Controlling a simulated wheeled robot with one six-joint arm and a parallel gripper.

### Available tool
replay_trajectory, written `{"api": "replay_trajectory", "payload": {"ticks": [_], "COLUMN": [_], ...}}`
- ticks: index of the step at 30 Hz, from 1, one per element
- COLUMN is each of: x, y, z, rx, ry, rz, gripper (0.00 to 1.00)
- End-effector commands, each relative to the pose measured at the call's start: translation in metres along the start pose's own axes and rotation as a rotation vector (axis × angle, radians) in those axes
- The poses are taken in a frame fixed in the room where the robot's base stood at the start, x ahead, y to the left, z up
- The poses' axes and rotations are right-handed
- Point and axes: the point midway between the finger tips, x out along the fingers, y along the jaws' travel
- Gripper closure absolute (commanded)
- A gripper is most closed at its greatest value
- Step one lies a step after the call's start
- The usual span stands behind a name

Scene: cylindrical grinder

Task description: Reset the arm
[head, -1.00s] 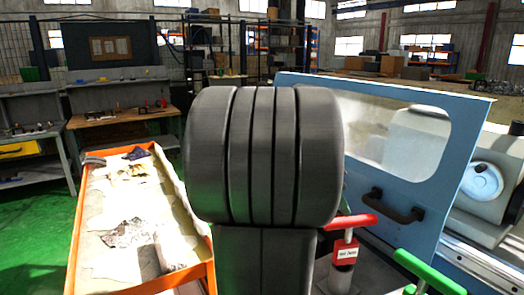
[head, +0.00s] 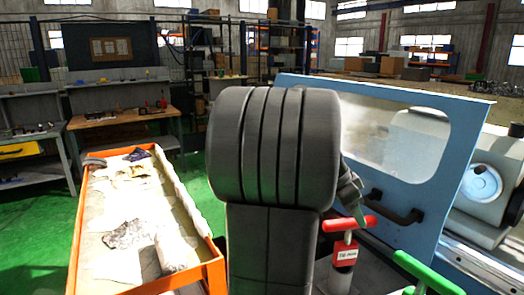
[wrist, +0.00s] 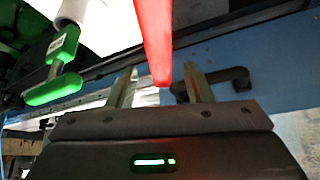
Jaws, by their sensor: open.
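My gripper (wrist: 160,88) is open in the wrist view, its two fingers apart. A red handle (wrist: 154,38) shows in the gap between the fingers; I cannot tell whether it lies between them or beyond. In the head view this red T-handle (head: 348,224) with a white label stands right of my arm. My dark arm fills the middle of the head view and hides most of the gripper. A wrist part of mine shows just above the red handle.
A green handle (head: 430,272) stands at the lower right and also in the wrist view (wrist: 58,68). The grinder's blue door (head: 400,165) with a dark handle (head: 392,206) is behind. An orange-rimmed tray table (head: 190,278) stands left. Green floor (head: 30,235) is clear at far left.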

Motion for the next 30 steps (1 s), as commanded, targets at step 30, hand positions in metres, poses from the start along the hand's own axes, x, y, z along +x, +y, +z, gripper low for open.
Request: {"api": "replay_trajectory", "payload": {"ticks": [30], "x": [-0.08], "y": [-0.053], "z": [-0.029], "rx": [-0.236], "ry": [0.009], "rz": [-0.11], "gripper": [0.54]}}
